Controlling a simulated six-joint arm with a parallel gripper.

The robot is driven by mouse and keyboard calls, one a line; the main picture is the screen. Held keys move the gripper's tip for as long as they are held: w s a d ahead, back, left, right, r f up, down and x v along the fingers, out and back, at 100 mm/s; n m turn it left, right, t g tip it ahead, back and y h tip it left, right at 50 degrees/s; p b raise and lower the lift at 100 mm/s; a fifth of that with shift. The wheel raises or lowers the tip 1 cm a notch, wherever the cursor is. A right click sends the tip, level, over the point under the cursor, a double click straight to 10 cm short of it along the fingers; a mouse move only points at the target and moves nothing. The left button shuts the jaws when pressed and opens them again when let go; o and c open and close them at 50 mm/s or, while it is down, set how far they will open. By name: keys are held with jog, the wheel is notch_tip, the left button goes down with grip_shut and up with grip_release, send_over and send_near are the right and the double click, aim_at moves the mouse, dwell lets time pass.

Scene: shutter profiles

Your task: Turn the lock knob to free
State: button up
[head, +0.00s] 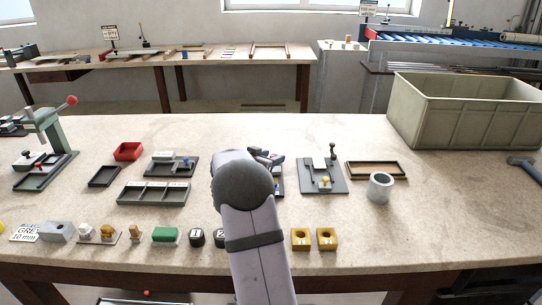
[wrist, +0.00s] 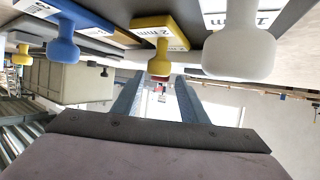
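My gripper (wrist: 158,88) shows in the wrist view with its two grey-blue fingers apart. A yellow knob (wrist: 159,60) on a block marked 2 mm appears just beyond the gap between the fingertips; I cannot tell whether they touch it. A blue knob (wrist: 62,48) is to its left and a large pale knob (wrist: 238,52) to its right. I cannot tell which part is the lock knob. In the head view my arm hides most of the fixture behind it.
A grey cup (head: 380,187), an empty dark tray (head: 377,163) and a large bin (head: 465,120) are to the right. Small blocks line the front edge.

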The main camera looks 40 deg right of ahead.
jog(key=shift+c, duration=0.3)
jog(key=c, duration=0.9)
